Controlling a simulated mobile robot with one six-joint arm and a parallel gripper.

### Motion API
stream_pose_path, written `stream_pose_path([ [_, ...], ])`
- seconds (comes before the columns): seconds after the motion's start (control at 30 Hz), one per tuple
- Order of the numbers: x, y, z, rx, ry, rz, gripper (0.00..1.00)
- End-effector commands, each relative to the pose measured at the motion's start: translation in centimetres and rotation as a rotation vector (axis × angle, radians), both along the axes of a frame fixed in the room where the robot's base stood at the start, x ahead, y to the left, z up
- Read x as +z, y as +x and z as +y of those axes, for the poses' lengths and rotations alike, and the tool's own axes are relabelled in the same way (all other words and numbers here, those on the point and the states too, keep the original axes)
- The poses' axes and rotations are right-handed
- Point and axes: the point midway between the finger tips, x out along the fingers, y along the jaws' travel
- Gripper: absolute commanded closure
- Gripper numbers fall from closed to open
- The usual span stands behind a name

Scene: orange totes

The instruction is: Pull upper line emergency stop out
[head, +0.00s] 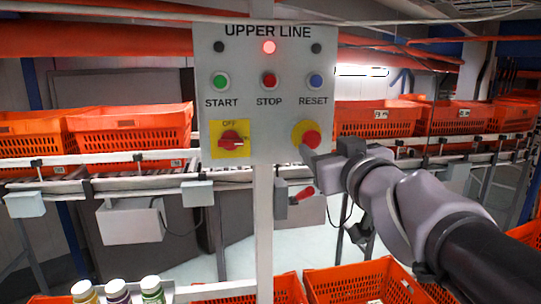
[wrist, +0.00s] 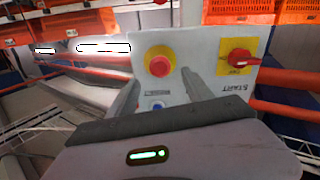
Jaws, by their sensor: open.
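The upper line emergency stop (head: 312,138) is a red mushroom button on a yellow plate at the lower right of the grey UPPER LINE panel (head: 240,105). My gripper (head: 310,152) is at the button's lower right side in the head view. In the wrist view, which shows the panel upside down, the emergency stop (wrist: 160,65) appears between the tips of my open gripper (wrist: 162,76). Nothing is held. I cannot tell whether the fingers touch the button.
The panel carries a green START button (head: 219,82), red STOP button (head: 269,81), blue RESET button (head: 316,82) and red rotary switch (head: 232,138). A lit red lamp (head: 269,47) is above STOP. Orange totes (head: 130,130) stand on conveyors behind. Bottles (head: 118,292) stand below left.

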Motion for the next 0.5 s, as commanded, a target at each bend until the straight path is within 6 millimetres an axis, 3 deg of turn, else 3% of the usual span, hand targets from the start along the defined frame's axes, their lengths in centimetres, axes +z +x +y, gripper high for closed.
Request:
stream_pose_path([
  [0.1,0.6,-3.6,-0.4,-0.003,-0.002,-0.003,0.41],
  [0.3,0.6,-8.9,-1.0,-0.004,-0.002,-0.002,0.41],
  [0.5,0.3,-11.7,-1.3,-0.002,0.000,-0.001,0.41],
])
